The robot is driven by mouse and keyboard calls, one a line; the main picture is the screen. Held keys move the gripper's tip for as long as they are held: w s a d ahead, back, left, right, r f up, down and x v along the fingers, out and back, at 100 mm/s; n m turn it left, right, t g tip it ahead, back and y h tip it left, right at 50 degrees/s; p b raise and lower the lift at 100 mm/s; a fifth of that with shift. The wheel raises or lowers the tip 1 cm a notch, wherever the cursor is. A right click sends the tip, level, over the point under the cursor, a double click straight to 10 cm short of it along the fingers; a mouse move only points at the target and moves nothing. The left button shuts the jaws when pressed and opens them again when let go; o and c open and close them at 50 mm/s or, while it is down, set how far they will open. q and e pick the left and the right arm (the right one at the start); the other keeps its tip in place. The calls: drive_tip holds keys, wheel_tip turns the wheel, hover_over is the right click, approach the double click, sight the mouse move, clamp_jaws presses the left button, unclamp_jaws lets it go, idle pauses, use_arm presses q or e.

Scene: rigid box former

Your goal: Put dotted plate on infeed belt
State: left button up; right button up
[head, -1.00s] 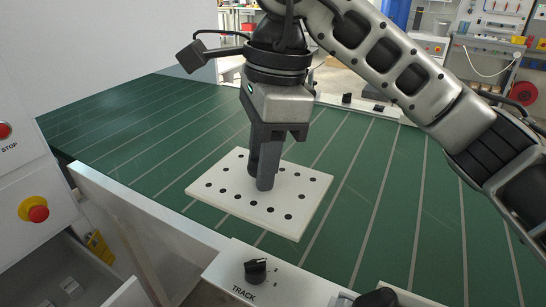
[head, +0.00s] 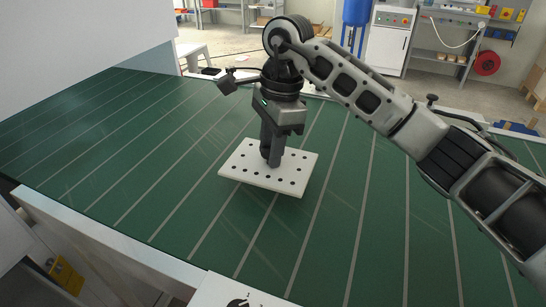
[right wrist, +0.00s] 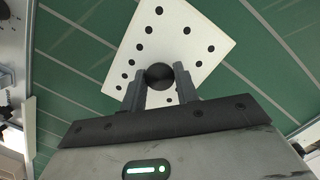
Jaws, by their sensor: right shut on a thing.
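The dotted plate (head: 290,185) is a white slab with black dots and a round black knob (right wrist: 160,75) in the right wrist view. My right gripper (head: 272,160) points down over it, its two fingers (right wrist: 160,92) closed on the knob from either side. The plate is over the green infeed belt (head: 365,215), roughly level. I cannot tell for certain whether its underside touches the belt or hangs just above it. My left gripper is not in view.
The belt has pale cross lines and is bare around the plate. A pale rail (head: 110,245) runs along its near left edge. A white panel (head: 80,35) stands at the upper left. Shelves and a cabinet (head: 388,42) stand beyond the belt.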

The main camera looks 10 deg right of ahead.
drive_tip(key=f, duration=0.2)
drive_tip(key=f+p, duration=0.1)
drive_tip(key=shift+w+d, duration=0.3)
drive_tip(key=shift+f, duration=0.5)
drive_tip(key=shift+f, duration=0.1)
drive_tip(key=o, duration=1.1)
wheel_tip(320, 180, up, 12)
drive_tip(key=d+b, duration=0.1)
drive_tip(key=shift+w+d, duration=0.2)
drive_tip(key=shift+d, duration=0.15)
drive_tip(key=f, duration=0.3)
drive_tip(key=a+f+p, duration=0.1)
drive_tip(key=f, duration=0.7)
drive_tip(key=shift+s+a+f, duration=0.15)
drive_tip(key=shift+a+f, duration=0.1)
drive_tip(key=shift+a, duration=0.15)
drive_tip(key=shift+s+r+b, duration=0.1)
drive_tip(key=shift+r+b, duration=0.35)
drive_tip(key=shift+r, duration=1.05)
